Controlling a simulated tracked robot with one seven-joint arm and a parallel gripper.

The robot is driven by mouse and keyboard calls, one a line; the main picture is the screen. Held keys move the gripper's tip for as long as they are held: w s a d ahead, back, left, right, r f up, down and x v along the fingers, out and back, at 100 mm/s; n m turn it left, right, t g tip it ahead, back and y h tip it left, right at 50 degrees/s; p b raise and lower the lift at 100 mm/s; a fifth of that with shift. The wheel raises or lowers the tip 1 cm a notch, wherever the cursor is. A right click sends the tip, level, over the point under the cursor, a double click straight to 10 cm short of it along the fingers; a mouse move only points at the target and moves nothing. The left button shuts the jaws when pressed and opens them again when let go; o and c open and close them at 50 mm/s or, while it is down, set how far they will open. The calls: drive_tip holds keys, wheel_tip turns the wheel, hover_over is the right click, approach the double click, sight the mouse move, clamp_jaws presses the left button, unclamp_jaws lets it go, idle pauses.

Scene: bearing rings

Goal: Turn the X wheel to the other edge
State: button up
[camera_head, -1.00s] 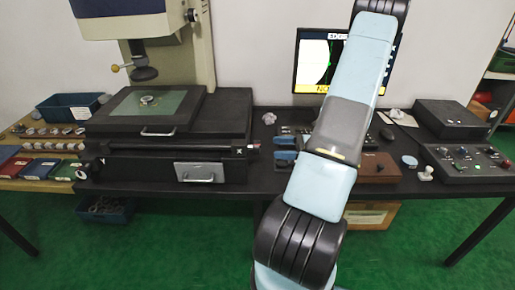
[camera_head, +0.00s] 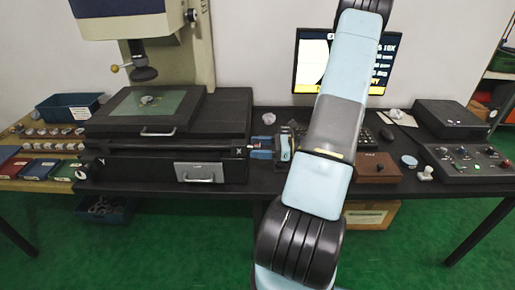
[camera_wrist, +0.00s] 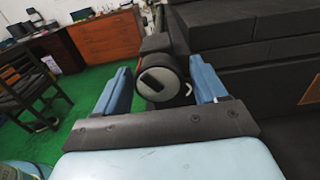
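The X wheel (camera_wrist: 163,82) is a round dark and grey knob with a black grip bar across its face, seen end-on in the wrist view. My gripper (camera_wrist: 160,88) has its two blue fingers apart, one on each side of the wheel. Narrow gaps seem to show beside it, and I cannot tell whether either finger touches. In the head view my gripper (camera_head: 262,148) is at the right end of the measuring stage (camera_head: 215,125), by the X mark. The fingers mostly hide the wheel there.
A monitor (camera_head: 388,68) stands behind my arm. A brown box (camera_head: 376,168), a control box (camera_head: 465,163) and a white stamp-like object (camera_head: 426,174) are on the dark table to the right. A blue bin (camera_head: 70,106) is at the left. The stage body fills the wrist view's right side.

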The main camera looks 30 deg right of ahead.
drive_tip(key=c, duration=0.9)
drive_tip(key=shift+a, duration=0.1)
drive_tip(key=shift+n, duration=1.2)
drive_tip(key=n, duration=0.4)
drive_tip(key=shift+n, duration=0.3)
drive_tip(key=n, duration=0.3)
drive_tip(key=shift+f+n, duration=0.1)
drive_tip(key=shift+n, duration=1.8)
